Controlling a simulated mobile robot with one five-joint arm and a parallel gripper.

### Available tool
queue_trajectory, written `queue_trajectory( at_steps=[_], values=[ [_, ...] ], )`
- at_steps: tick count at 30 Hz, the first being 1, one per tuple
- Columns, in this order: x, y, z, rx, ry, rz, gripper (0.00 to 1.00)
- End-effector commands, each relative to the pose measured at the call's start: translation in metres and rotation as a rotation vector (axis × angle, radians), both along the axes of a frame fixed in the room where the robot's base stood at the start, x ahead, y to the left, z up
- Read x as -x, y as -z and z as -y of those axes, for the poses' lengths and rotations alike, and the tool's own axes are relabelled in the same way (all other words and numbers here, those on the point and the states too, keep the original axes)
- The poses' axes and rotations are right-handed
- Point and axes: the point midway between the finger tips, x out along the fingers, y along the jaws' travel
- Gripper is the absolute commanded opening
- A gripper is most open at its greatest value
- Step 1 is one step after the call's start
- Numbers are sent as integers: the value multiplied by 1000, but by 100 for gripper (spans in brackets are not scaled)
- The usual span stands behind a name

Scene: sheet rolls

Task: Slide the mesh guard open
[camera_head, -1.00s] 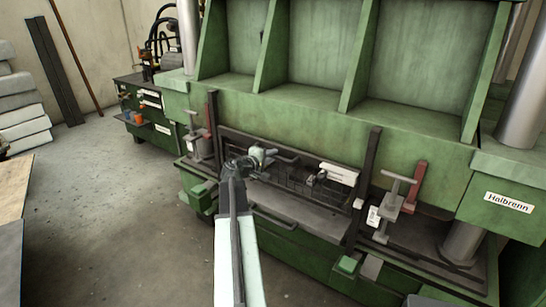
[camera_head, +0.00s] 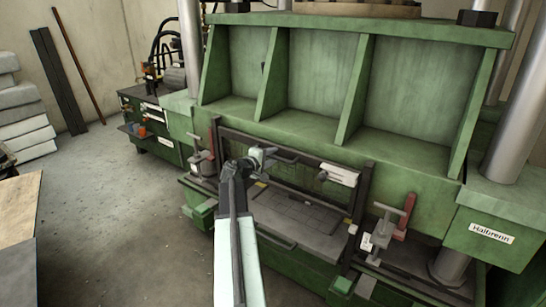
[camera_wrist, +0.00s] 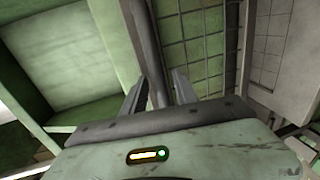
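The mesh guard (camera_head: 312,178) is a dark framed grid on the front of the green press, between two upright dark rails. It stands high in its rails, and the grey bed (camera_head: 305,214) shows below it. The guard's dark handle (camera_head: 285,160) sticks out near its upper left part. My gripper (camera_head: 264,153) is at this handle. In the wrist view, the two fingers of my gripper (camera_wrist: 160,84) lie on either side of a dark bar (camera_wrist: 146,45) and look closed on it. The mesh (camera_wrist: 190,45) is right of the bar there.
Clamps with red levers stand beside both rails, one on the left (camera_head: 203,160) and one on the right (camera_head: 385,232). A second dark handle (camera_head: 276,241) sits low on the press front. The floor (camera_head: 110,210) left of the press is clear.

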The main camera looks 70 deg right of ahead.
Motion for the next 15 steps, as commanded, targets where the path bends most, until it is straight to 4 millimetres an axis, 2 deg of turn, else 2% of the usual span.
queue_trajectory(
  at_steps=[10, 15],
  values=[
    [1, -1, -1, 1, 1, 0, 38],
    [-3, -6, -19, 1, -1, -1, 38]
  ],
)
